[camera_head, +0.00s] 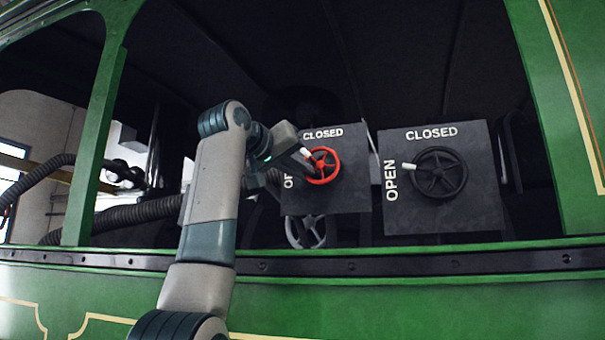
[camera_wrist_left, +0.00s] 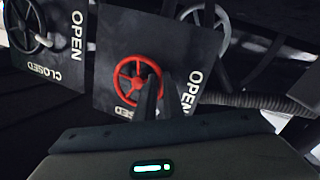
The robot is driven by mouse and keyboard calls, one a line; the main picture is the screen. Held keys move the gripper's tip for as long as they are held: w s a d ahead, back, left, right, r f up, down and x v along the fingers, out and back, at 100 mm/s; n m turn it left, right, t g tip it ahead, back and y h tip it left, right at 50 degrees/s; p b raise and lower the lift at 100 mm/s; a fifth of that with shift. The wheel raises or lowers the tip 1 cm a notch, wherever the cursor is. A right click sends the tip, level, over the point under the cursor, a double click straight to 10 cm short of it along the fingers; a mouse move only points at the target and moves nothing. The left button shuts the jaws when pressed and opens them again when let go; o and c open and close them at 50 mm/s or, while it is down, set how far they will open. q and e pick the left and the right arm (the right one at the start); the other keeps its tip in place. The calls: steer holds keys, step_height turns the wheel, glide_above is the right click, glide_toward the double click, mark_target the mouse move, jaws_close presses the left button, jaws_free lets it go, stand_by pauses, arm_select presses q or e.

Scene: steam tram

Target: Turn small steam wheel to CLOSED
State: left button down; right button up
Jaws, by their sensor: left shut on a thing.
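The small red steam wheel (camera_head: 323,164) is on a dark panel (camera_head: 345,197) marked CLOSED at the top and OPEN on the left, the latter partly hidden by my arm. Its white pointer (camera_head: 305,153) slants to the upper left, between the two words. My left gripper (camera_head: 309,168) reaches the wheel's left side and is shut on it. The wrist view shows the red wheel (camera_wrist_left: 126,77) with the two dark fingers (camera_wrist_left: 160,82) at its rim near the pointer; the exact contact is hard to see. My right gripper is not in view.
A larger black wheel (camera_head: 439,173) is on a similar panel to the right, its pointer toward OPEN. A grey wheel (camera_head: 306,231) is below the red one. The green tram wall (camera_head: 400,290) and its dark sill run in front. Ribbed hoses (camera_head: 120,215) are at left.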

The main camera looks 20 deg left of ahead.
arm_select(q)
steer(key=shift+d+r+m+g+y, duration=0.1)
steer(key=shift+r+m+g+y, duration=0.3)
steer(key=shift+m, duration=0.9)
steer(key=shift+r+m+g+y, duration=0.1)
steer(key=shift+r+m+y, duration=0.45)
steer(key=shift+m, duration=0.75)
steer(key=shift+d+r+m+g+y, duration=0.1)
steer(key=shift+r+m+g+y, duration=0.15)
steer(key=shift+r+m, duration=0.75)
steer(key=shift+f+m, duration=0.3)
steer(key=c, duration=2.2)
jaws_free()
steer(key=shift+s, duration=0.15)
steer(key=b+v, duration=0.6)
steer(key=v, duration=1.1)
steer(key=shift+s+f, duration=0.1)
